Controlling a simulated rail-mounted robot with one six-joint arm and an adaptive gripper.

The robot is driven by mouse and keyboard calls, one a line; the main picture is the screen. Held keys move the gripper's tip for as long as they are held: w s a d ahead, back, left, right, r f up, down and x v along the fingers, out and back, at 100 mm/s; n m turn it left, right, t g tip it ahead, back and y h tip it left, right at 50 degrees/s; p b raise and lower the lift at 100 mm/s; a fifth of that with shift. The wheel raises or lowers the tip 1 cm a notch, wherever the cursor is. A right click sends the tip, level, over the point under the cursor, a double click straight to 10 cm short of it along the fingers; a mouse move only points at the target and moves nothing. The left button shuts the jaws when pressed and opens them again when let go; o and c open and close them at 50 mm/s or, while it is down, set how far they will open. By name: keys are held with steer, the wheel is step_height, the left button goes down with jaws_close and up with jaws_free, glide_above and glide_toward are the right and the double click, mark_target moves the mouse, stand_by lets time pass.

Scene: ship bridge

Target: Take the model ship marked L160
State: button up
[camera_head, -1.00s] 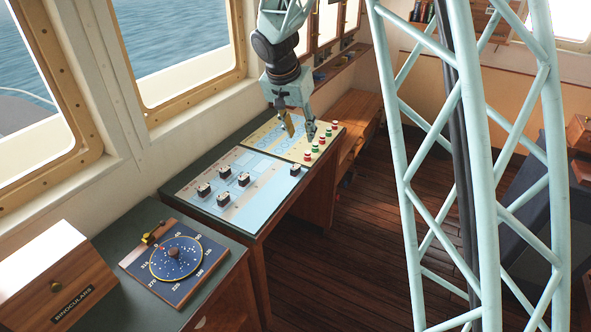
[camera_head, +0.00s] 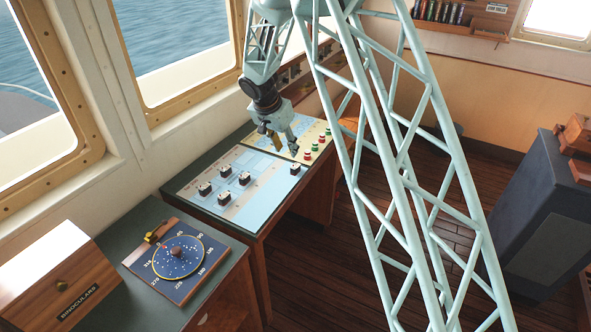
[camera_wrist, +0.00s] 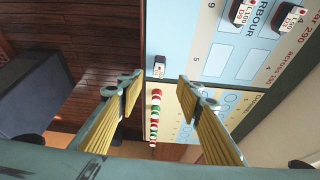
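Several small dark model ships with white labels stand on the pale blue chart board (camera_head: 265,197). In the head view a cluster of ships (camera_head: 224,171) is on the left part, and a lone ship (camera_head: 295,169) is at the right edge. In the wrist view the lone ship (camera_wrist: 159,66) shows between the fingertips, and two others (camera_wrist: 242,12) (camera_wrist: 290,17) are at the upper right. Their labels are too small to read surely, so I cannot tell which is L160. My gripper (camera_head: 280,140) is open and empty above the board's far part; its yellow-padded fingers (camera_wrist: 160,85) are apart.
Red, green and white pegs (camera_head: 314,147) stand on the yellow panel beyond the chart. Nearer are a round dial board (camera_head: 178,257) and a wooden binoculars box (camera_head: 55,275). Window frames and wall border the desk on the left. Open floor lies to the right.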

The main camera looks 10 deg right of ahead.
mark_target(293, 166)
steer(key=shift+f, duration=0.1)
stand_by(0.3)
steer(key=shift+p+x, duration=0.35)
steer(key=shift+x, duration=3.85)
steer(key=shift+f, duration=0.1)
steer(key=shift+p+x, duration=0.6)
steer(key=shift+x, duration=1.9)
steer(key=shift+s, duration=0.15)
steer(key=shift+c, duration=0.7)
steer(key=c, duration=0.7)
